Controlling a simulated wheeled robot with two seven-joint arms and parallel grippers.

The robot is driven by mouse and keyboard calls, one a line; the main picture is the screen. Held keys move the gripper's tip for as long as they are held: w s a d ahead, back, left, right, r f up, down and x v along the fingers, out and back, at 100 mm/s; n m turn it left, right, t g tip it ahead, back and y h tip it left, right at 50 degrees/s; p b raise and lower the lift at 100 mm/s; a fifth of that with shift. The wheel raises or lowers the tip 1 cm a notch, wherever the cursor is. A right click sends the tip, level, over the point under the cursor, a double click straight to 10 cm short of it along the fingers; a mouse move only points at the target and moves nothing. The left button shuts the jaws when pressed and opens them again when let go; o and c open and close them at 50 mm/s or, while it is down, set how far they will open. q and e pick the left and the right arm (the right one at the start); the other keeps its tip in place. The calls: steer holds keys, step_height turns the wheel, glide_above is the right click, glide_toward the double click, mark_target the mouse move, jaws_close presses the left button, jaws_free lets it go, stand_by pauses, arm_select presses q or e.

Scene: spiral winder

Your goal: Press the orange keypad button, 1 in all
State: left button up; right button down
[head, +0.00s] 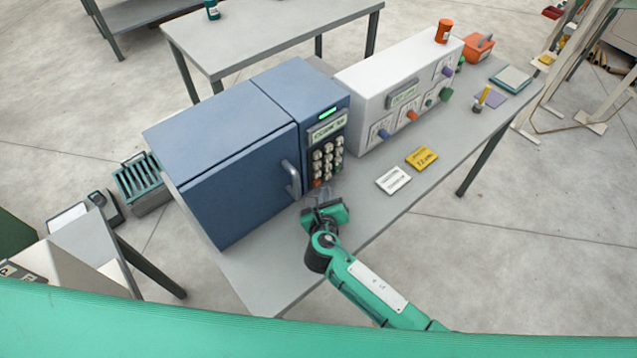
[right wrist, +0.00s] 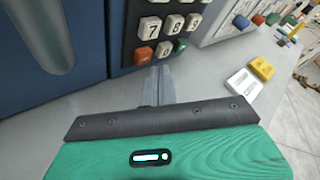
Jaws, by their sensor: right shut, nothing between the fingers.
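The blue cabinet (head: 232,160) stands on the grey table with a keypad panel (head: 325,140) on its right side. The orange button (head: 317,183) is at the lower left of the keypad; it also shows in the right wrist view (right wrist: 142,55), below the 7 key and left of the 0 key. My right gripper (head: 322,193) is shut and empty, just in front of the keypad's bottom edge. In the right wrist view its fingertips (right wrist: 160,70) are just below and slightly right of the orange button. I cannot tell if they touch the panel. My left gripper is not in view.
A cabinet handle (head: 291,178) sticks out left of the keypad. A white control box (head: 395,88) with coloured knobs stands to the right. A white card (head: 393,180) and a yellow card (head: 422,158) lie on the table (head: 262,285). The table's front strip is otherwise mostly clear.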

steer(key=shift+w+a, duration=0.1)
stand_by(0.5)
steer(key=shift+w+a+r, duration=0.1)
steer(key=shift+w+a, duration=0.1)
steer(key=shift+w+a+p, duration=0.3)
steer(key=shift+p, duration=0.05)
stand_by(0.7)
stand_by(0.3)
steer(key=shift+s+d+p, duration=0.4)
steer(key=shift+d+p, duration=0.05)
steer(key=shift+p, duration=0.15)
steer(key=shift+s+d, duration=0.15)
steer(key=shift+s, duration=0.05)
steer(key=shift+d, duration=0.1)
